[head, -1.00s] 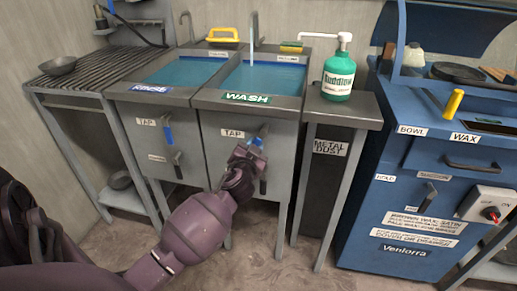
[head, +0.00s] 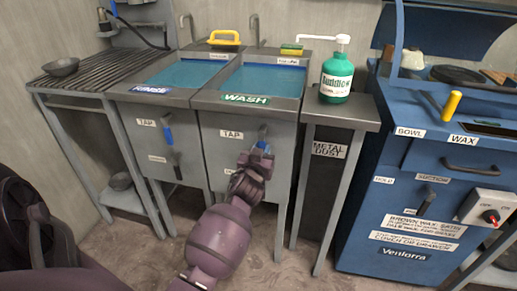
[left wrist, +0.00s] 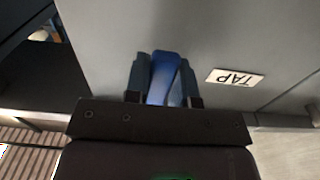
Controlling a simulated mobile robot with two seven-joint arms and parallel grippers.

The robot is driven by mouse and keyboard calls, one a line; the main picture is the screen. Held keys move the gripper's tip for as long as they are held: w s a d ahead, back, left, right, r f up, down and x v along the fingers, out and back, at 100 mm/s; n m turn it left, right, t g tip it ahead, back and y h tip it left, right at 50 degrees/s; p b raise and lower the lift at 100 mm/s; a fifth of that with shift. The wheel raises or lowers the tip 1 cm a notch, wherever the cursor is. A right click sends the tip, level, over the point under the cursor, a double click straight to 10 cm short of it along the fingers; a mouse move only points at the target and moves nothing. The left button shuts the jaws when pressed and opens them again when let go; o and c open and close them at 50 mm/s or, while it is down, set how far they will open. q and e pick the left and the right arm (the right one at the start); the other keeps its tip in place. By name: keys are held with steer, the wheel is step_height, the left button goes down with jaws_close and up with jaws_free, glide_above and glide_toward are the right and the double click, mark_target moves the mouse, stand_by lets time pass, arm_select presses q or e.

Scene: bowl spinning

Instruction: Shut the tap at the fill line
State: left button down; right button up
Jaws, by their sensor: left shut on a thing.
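The wash basin (head: 212,97) holds blue water (head: 262,80) up near its rim. A small pale label (head: 288,61) is on its back wall, too small to read surely. No stream shows under its spout (head: 254,30). The blue-handled wash tap (head: 263,133) is on the front panel beside the TAP label (head: 231,135). My left gripper (head: 257,157) is shut on this tap's blue lever. In the left wrist view, the lever (left wrist: 163,78) stands between the fingers, with the TAP label beside it. My right gripper is not in view.
The rinse basin (head: 122,95) with its own blue tap (head: 167,128) is at left. A green soap bottle (head: 337,78) stands on the side shelf (head: 362,112). A blue waxing machine (head: 400,200) is at right.

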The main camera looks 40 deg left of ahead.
arm_select(q)
steer(key=shift+w+d+n, duration=0.1)
steer(key=shift+d+n, duration=0.05)
steer(key=shift+n, duration=0.15)
steer(key=c, duration=1)
jaws_free()
steer(key=shift+o, duration=0.2)
